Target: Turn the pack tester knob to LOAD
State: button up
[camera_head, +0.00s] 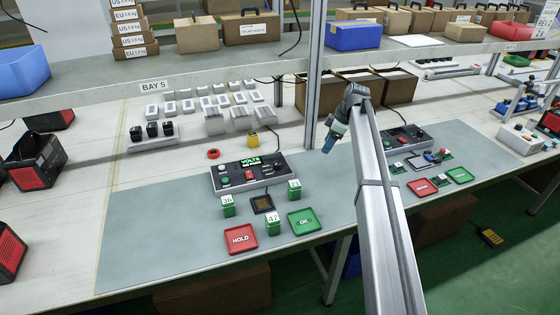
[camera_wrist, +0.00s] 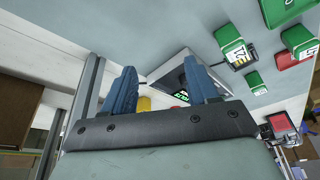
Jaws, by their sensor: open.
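The pack tester (camera_head: 285,181) is a grey box with a dark top panel, standing on the grey-blue mat at the left of the bench.
Numbered green packs (camera_head: 228,207) stand before the tester around a dark pad (camera_head: 262,203). A red HOLD tray (camera_head: 241,248) and a green OK tray (camera_head: 304,231) lie in front. A yellow object (camera_head: 253,139) sits behind. A shelf (camera_head: 200,82) overhangs the back.

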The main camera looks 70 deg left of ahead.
aim_at(277, 163)
jog(key=s+a+r+n+g, duration=0.1)
jog(key=s+a+r, duration=0.1)
jog(key=s, duration=0.4)
jog(key=s+a+r+n, duration=0.1)
jog(key=s+a+n, duration=0.15)
jog(key=s, duration=0.35)
jog(key=shift+m, duration=0.45)
jog(key=x, duration=1.3)
jog(key=shift+s+d+f, duration=0.1)
jog(key=shift+d, duration=0.05)
jog(key=shift+c, duration=0.4)
jog(key=c, duration=0.9)
